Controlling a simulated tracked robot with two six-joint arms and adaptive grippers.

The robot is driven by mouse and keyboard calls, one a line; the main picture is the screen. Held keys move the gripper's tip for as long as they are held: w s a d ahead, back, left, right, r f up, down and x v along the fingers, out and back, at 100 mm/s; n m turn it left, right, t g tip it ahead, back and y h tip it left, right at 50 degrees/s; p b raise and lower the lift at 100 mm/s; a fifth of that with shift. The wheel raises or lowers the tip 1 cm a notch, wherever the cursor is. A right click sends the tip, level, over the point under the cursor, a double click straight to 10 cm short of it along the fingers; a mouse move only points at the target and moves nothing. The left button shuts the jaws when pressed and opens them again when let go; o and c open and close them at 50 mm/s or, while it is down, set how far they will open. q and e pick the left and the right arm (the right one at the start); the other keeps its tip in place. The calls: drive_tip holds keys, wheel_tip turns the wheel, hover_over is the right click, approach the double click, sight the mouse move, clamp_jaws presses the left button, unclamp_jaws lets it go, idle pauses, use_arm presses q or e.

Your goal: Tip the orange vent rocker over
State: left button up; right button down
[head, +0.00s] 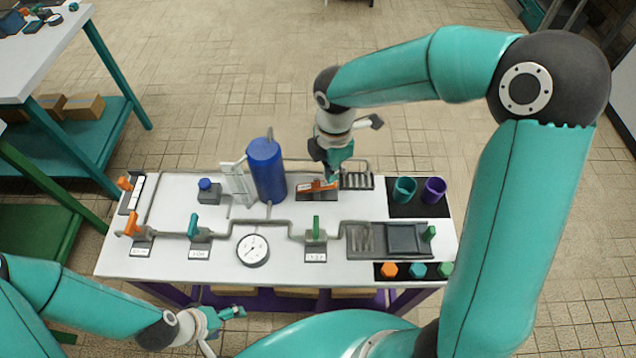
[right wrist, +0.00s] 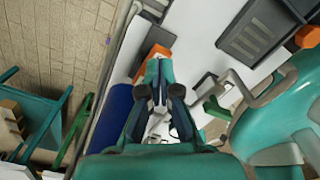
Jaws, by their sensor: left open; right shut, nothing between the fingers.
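The orange vent rocker (head: 316,186) sits on a dark base near the back middle of the white table, right of the blue cylinder. My right gripper (head: 333,176) is shut and empty, pointing down at the rocker's right end, which it partly covers. In the right wrist view, the orange rocker (right wrist: 154,52) shows just beyond my shut fingertips (right wrist: 158,65). I cannot tell whether they touch, nor which way the rocker leans. My left gripper (head: 232,313) is open and empty, low in front of the table's front edge.
The blue cylinder (head: 266,172) stands close left of the rocker. A grey rack (head: 357,180) stands close on its right. Grey pipes with orange, teal and green handles and a round gauge (head: 253,250) lie in front. Teal and purple cups (head: 434,191) stand at the right.

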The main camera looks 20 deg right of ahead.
sight(331, 184)
drive_tip(key=shift+f, duration=0.1)
idle(0.6)
drive_tip(key=shift+f+b, duration=1.35)
drive_tip(key=shift+f, duration=0.35)
drive_tip(key=shift+s+f, duration=0.1)
wheel_tip(331, 184, up, 9)
drive_tip(key=p, duration=0.7)
drive_tip(key=shift+f, duration=0.15)
